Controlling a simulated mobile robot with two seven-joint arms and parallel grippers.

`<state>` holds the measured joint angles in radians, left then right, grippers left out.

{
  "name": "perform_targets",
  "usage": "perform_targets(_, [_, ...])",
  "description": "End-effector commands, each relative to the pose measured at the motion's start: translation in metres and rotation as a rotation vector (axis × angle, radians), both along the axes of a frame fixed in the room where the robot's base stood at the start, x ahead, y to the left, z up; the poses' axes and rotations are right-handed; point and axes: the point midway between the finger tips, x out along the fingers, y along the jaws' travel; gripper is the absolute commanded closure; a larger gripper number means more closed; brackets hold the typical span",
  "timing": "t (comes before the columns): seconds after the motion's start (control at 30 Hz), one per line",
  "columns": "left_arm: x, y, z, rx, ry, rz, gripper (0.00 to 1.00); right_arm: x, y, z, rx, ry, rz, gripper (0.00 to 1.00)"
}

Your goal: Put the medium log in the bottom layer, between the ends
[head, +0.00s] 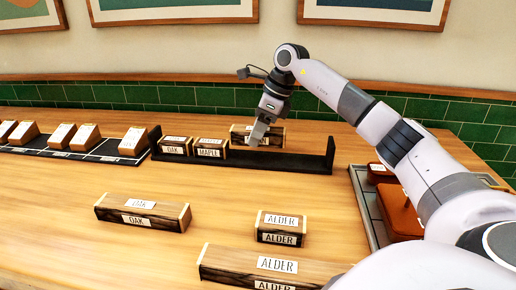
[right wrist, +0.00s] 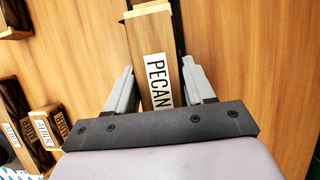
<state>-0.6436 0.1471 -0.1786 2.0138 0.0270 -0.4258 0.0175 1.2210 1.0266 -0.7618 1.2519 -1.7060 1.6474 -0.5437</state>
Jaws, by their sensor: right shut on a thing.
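The log labelled PECAN (right wrist: 150,60), dark-sided with a pale wood top, is between the fingers of my right gripper (head: 258,138). In the right wrist view the fingers (right wrist: 158,88) stand on either side of it. Short OAK (head: 174,146) and MAPLE (head: 210,148) logs sit in the rack's left part. My left gripper is not in view.
An OAK log (head: 140,212), a short ALDER log (head: 280,228) and a longer ALDER log (head: 265,268) lie on the table in front. A black strip (head: 90,155) with several wooden blocks is at left. A tray (head: 372,215) with a brown item is at right.

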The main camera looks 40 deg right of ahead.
Motion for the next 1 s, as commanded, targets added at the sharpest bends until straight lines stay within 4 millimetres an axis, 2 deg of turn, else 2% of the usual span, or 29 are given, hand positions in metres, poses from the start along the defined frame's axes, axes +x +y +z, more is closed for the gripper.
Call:
perform_targets(0.3, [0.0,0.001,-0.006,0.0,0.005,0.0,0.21,-0.001,0.0,-0.04,0.0,0.002,-0.001,0.82])
perform_targets(0.7, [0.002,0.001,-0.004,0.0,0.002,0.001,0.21,0.0,0.0,-0.046,0.0,0.0,0.0,0.82])
perform_targets(0.73, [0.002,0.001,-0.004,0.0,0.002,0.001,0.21,0.0,0.0,-0.046,-0.001,0.001,0.0,0.37])
perform_targets(0.77, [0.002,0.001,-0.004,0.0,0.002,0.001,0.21,0.0,0.0,-0.045,-0.001,0.001,0.0,0.27])
perform_targets(0.8, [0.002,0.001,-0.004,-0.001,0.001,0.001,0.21,0.0,0.0,-0.045,-0.001,0.001,0.0,0.21])
perform_targets(1.0, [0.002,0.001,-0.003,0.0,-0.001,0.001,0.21,0.0,0.0,-0.045,-0.001,0.001,0.0,0.21])
